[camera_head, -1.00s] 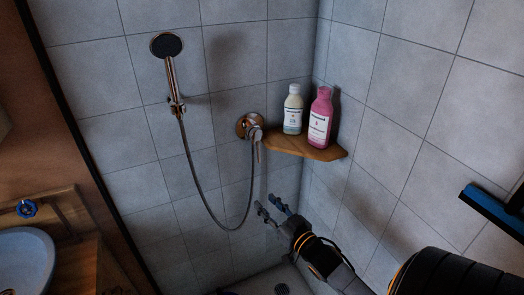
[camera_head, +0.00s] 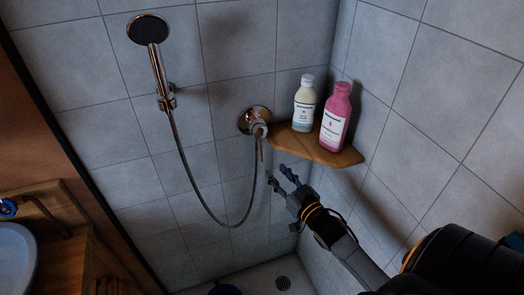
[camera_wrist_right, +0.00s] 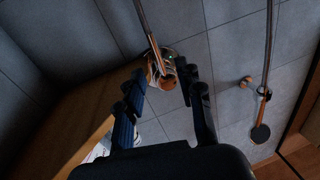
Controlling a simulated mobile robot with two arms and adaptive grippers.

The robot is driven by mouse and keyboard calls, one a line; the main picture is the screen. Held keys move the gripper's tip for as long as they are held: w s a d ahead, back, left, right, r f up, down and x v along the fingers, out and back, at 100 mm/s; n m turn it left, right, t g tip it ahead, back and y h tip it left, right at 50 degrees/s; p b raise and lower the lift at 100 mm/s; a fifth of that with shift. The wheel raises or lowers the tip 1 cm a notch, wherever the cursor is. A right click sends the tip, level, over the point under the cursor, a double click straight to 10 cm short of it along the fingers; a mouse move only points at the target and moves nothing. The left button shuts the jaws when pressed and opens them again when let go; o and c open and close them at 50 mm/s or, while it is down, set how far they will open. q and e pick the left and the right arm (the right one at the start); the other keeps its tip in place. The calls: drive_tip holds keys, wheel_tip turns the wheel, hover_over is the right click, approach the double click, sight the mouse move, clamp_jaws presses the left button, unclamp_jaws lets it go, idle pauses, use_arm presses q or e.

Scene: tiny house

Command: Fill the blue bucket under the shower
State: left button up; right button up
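The shower head (camera_head: 149,29) hangs on its wall holder at the upper left, with its hose looping down. The copper shower valve (camera_head: 254,121) is on the tiled wall, its thin lever (camera_head: 261,150) pointing down. My right gripper (camera_head: 278,172) is open and empty, just below the lever and apart from it in the head view. In the right wrist view the valve (camera_wrist_right: 162,66) shows between and beyond the open fingers (camera_wrist_right: 161,80). A dark blue rim, probably the bucket (camera_head: 225,290), shows at the bottom edge; the rest is cut off. My left gripper is out of view.
A wooden corner shelf (camera_head: 312,147) right of the valve holds a white bottle (camera_head: 305,104) and a pink bottle (camera_head: 335,118), close above my right gripper. A drain (camera_head: 283,283) is in the floor. A basin (camera_head: 14,262) stands at the lower left.

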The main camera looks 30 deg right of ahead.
sight(263, 156)
drive_tip(key=w, duration=0.3)
drive_tip(key=w+d+p, duration=0.1)
drive_tip(key=w, duration=0.5)
drive_tip(key=shift+w+d+f, duration=0.15)
drive_tip(key=shift+w, duration=0.35)
drive_tip(key=shift+w+f, duration=0.15)
drive_tip(key=shift+w, duration=0.25)
drive_tip(key=shift+s, duration=0.1)
clamp_jaws()
